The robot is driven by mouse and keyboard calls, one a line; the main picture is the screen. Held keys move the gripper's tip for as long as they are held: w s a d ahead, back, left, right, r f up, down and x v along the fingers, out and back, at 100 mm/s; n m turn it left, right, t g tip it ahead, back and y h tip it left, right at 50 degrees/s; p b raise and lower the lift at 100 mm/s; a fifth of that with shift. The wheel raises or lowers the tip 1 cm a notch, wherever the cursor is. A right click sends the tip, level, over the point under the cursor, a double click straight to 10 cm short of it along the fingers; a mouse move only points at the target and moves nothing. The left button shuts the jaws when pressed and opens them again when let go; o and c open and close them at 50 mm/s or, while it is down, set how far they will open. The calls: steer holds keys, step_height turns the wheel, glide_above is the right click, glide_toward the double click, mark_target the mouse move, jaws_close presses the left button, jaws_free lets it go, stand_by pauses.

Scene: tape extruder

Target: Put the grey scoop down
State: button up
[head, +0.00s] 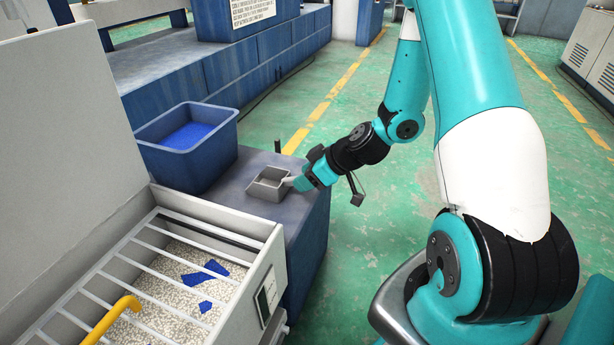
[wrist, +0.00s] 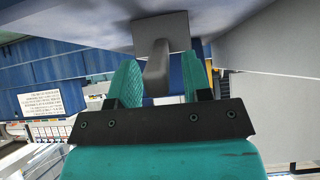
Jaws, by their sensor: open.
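The grey scoop (head: 268,187) rests on the blue-grey bench top (head: 212,178), near its right edge. In the wrist view the scoop (wrist: 158,32) lies against the bench surface, with its handle (wrist: 157,70) pointing toward me. My gripper (head: 296,183) is at the handle end of the scoop. In the wrist view my gripper's teal fingers (wrist: 157,84) stand apart on either side of the handle, with a visible gap on each side. The far side of the scoop is hidden.
A blue bin (head: 190,140) with blue material stands behind the scoop on the bench. A grey hopper (head: 240,240) with a barred grate, white pellets and several blue pieces is at the front left. A yellow hooked handle (head: 110,318) lies over the grate. Green floor is free right of the bench.

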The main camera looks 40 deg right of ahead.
steer(key=p+v, duration=0.4)
steer(key=v, duration=0.8)
steer(key=s+a+r+n+g+y, duration=0.15)
steer(key=a+r, duration=0.25)
steer(key=a, duration=0.4)
steer(key=s+a+r+g, duration=0.1)
steer(key=a+r+g, duration=0.25)
steer(key=a, duration=0.45)
steer(key=s+a+r+g+h, duration=0.1)
steer(key=s+a+r, duration=0.3)
steer(key=s+a, duration=0.1)
steer(key=s+a+r+g+h, duration=0.1)
steer(key=s+a+r+g, duration=0.1)
steer(key=s+a+r, duration=0.2)
steer(key=s+a+m, duration=0.1)
steer(key=s, duration=0.2)
steer(key=shift+s+r, duration=0.2)
steer(key=shift+s, duration=0.2)
